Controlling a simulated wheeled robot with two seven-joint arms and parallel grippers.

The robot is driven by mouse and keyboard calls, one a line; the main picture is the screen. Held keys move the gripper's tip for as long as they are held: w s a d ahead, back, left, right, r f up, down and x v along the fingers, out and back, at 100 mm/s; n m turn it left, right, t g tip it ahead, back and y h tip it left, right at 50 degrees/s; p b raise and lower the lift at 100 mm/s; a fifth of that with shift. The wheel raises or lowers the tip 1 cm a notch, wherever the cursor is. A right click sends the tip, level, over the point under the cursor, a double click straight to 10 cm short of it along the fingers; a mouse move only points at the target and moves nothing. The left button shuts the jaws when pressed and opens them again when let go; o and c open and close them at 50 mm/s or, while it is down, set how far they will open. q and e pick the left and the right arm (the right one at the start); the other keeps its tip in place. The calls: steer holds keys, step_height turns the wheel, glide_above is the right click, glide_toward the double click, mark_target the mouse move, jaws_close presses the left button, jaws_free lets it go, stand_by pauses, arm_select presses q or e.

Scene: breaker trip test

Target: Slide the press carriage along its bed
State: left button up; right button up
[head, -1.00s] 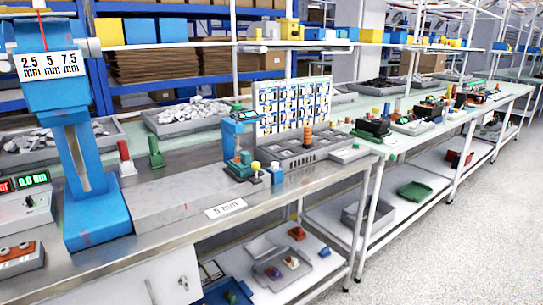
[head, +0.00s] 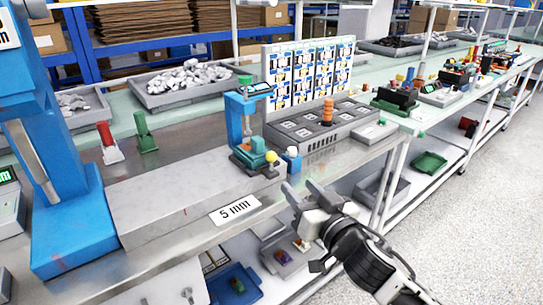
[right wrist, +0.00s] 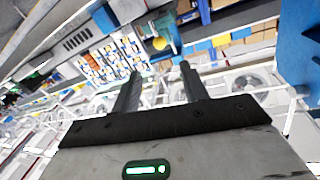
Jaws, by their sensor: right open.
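A long grey bed (head: 185,195) lies along the steel bench, with a "5 mm" label (head: 235,210) at its front edge. A small blue C-shaped press (head: 235,118) stands at the bed's right end, with a green and dark block (head: 252,152) at its foot. A yellow ball knob (head: 271,157) sits at its right; a yellow ball also shows beyond my fingers in the right wrist view (right wrist: 159,43). I cannot tell which part is the carriage. My right gripper (head: 301,187) is open and empty, in front of and right of the knob, apart from it. My left gripper is not in view.
A tall blue press column (head: 65,190) stands at the bed's left end. A white-topped blue piece (head: 291,158) is close right of the knob. Behind are red (head: 108,142) and green (head: 145,130) upright pieces and a grey slotted tray (head: 350,118). Floor at right is clear.

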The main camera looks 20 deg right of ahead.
mark_target(273, 160)
steer(key=w, duration=0.4)
steer(key=w+a, duration=0.1)
steer(key=w, duration=0.4)
steer(key=w+a+p, duration=0.1)
steer(key=w, duration=0.4)
steer(key=shift+a, duration=0.1)
steer(key=shift+f, duration=0.1)
jaws_close()
